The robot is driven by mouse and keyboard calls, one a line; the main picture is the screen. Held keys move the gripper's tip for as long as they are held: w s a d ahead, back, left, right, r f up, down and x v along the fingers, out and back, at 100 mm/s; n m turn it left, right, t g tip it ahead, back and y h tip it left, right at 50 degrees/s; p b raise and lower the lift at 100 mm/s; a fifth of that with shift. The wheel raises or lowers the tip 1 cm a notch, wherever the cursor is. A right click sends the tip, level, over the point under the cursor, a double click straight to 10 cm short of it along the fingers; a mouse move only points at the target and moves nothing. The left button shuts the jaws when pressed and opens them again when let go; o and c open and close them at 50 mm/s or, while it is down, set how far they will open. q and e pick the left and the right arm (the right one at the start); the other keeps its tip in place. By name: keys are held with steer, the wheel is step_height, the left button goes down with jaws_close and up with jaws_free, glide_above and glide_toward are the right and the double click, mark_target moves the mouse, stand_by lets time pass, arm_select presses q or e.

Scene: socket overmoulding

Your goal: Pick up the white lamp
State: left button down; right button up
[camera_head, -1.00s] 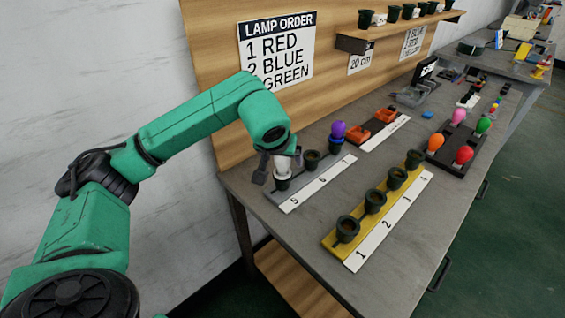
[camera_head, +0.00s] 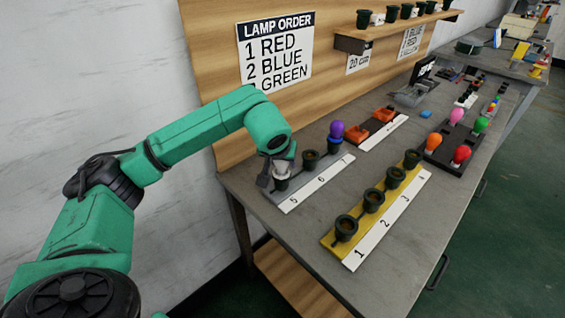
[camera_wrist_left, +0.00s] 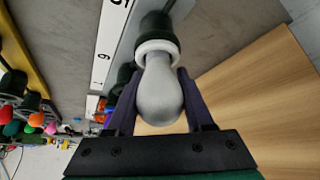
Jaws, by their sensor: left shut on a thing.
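The white lamp (camera_head: 283,167) stands at the near end of the grey strip, over the socket (camera_head: 281,184) by the label 5. In the left wrist view the white lamp (camera_wrist_left: 159,95) is a pale bulb with its narrow end toward a white-rimmed dark socket (camera_wrist_left: 156,32). My left gripper (camera_head: 277,171) is around the lamp. In the wrist view its two dark fingers (camera_wrist_left: 160,100) lie on either side of the bulb, shut on it. I cannot tell whether the lamp's base is still inside the socket. My right gripper is not in view.
A purple lamp (camera_head: 337,129) stands in the grey strip's far socket, beyond an empty socket (camera_head: 310,160). A yellow rack (camera_head: 330,240) with several empty sockets is to the right. A dark tray (camera_head: 450,152) holds coloured lamps. The wooden backboard (camera_head: 215,95) is close behind the arm.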

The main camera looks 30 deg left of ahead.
arm_select(q)
step_height(320, 180, up, 20)
steer(key=p, duration=0.1)
steer(key=shift+f, duration=0.15)
